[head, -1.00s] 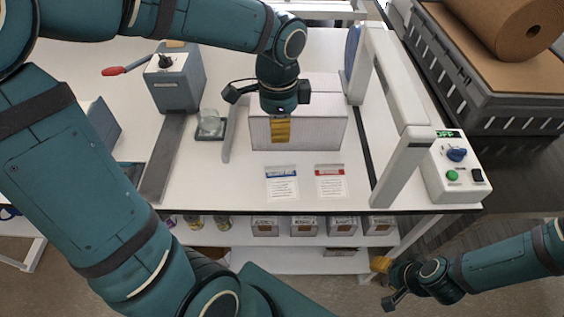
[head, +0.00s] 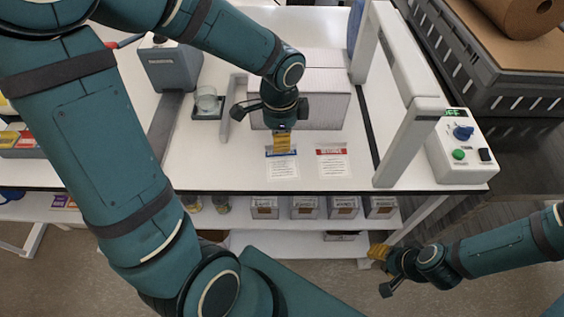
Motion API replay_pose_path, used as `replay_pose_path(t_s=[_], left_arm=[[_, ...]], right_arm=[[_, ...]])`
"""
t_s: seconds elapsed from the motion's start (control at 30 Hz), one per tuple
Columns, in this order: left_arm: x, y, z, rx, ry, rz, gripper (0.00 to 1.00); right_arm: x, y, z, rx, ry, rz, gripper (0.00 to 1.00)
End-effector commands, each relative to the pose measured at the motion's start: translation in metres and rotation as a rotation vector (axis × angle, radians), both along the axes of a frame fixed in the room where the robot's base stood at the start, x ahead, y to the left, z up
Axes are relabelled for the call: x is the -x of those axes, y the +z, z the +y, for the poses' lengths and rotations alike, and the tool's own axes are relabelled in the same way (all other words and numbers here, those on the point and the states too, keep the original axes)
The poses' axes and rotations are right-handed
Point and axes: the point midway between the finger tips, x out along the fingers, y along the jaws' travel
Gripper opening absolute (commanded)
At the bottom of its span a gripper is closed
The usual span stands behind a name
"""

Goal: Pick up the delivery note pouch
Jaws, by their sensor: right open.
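Two flat pouches with printed sheets lie side by side near the front edge of the white table. One has a blue header (head: 284,167), the other a red header (head: 332,160). The header words are too small to read, so I cannot tell which is the delivery note pouch. My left gripper (head: 282,143) points down over the top of the blue-headed pouch and partly covers its header. A yellow finger pad shows; the finger gap and any contact are unclear. My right gripper (head: 382,271) is open and empty, low in front of the table.
A white carton (head: 325,95) stands behind the pouches. A white frame (head: 408,140) and a control box (head: 462,148) stand to the right. A glass on a small scale (head: 207,103) and a grey machine (head: 172,66) are at left. Small boxes (head: 304,208) fill the shelf below.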

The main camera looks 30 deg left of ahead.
Motion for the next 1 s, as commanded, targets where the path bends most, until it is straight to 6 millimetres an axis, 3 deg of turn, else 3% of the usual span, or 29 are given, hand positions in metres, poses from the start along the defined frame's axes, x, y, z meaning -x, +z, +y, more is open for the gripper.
replay_pose_path(t_s=[0.1,0.23,0.47,0.57,1.0], left_arm=[[0.0,-0.02,0.0,0.0,0.0,0.003,0.17],[0.0,-0.028,0.0,0.0,0.001,0.001,0.17],[0.0,-0.028,0.0,0.0,0.001,0.0,0.17],[0.0,-0.028,0.0,0.0,0.001,0.0,0.0],[0.0,-0.026,0.0,-0.001,0.001,-0.001,0.0]], right_arm=[[0.002,-0.008,0.0,0.0,0.003,0.004,0.47],[0.002,-0.01,0.0,-0.002,0.004,0.006,0.47],[0.003,-0.009,0.0,-0.002,0.004,0.006,0.47],[0.003,-0.009,0.0,-0.002,0.004,0.006,0.47],[0.002,-0.008,0.0,-0.002,0.004,0.006,0.47]])
